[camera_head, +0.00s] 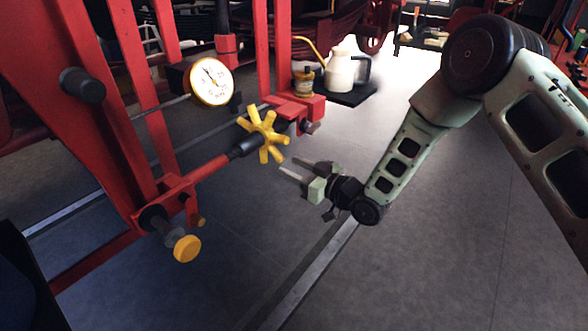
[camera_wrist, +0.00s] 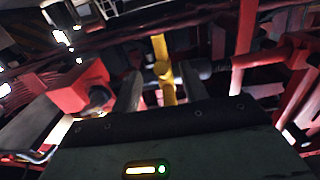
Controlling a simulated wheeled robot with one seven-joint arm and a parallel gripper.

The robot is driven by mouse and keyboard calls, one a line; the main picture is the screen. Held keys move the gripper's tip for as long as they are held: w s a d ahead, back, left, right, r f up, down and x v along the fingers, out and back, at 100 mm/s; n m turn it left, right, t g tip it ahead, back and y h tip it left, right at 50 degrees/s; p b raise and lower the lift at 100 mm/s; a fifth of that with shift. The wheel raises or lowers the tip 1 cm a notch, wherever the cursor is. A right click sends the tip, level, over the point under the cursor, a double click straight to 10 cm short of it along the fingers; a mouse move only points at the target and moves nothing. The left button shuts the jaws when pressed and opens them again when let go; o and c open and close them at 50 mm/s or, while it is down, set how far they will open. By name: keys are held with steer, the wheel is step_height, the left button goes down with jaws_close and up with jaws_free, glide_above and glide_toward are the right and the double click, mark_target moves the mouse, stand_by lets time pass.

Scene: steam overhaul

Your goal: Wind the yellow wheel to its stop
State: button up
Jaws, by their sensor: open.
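The yellow wheel (camera_head: 263,134) has several spokes and sits on a dark shaft on the red frame, in the middle of the head view. My gripper (camera_head: 287,168) is open and empty, just right of and below the wheel, with a small gap to its spokes. In the wrist view the wheel (camera_wrist: 164,70) shows beyond the fingers, seen nearly edge-on, between the two fingertips (camera_wrist: 156,88). Part of its lower spoke is hidden by my gripper's body. I cannot tell from the wrist view whether a finger touches it.
A round gauge (camera_head: 211,81) is on the frame left of the wheel. A yellow knob (camera_head: 187,248) sticks out lower left. A brass pot (camera_head: 303,82) and a white oil can (camera_head: 341,70) stand behind the wheel. The floor (camera_head: 430,260) at right is clear.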

mark_target(274, 147)
step_height(274, 147, up, 7)
steer(key=s+d+b, duration=0.1)
steer(key=b, duration=0.4)
steer(key=shift+x, duration=2.65)
steer(key=shift+w, duration=0.1)
jaws_close()
steer(key=shift+d+f+b, duration=0.1)
steer(key=shift+f+b, duration=1)
steer(key=shift+f, duration=0.4)
